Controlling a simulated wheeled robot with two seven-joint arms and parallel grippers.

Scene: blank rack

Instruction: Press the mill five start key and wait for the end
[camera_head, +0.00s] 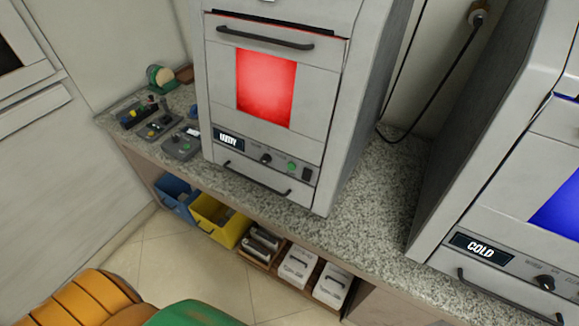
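A grey machine (228,98) with a red-lit window (266,88) stands on the speckled counter. Its lower panel has a small display (228,139) with white letters I cannot read surely, a dark knob (266,158), a green round key (291,166) and a dark switch (307,174). A second grey machine (478,165) stands at the right, partly cut off. It has a blue window (560,212), a display reading COLD (480,248) and a dark knob (544,282). I see no mill number on either. Neither of my grippers is in view.
Small control boxes (182,145) and a tape-like roll (160,77) sit on the counter (385,215) at left. Below stand a blue bin (172,190), a yellow bin (215,222) and white boxes (298,264). A black cable (440,95) hangs between the machines.

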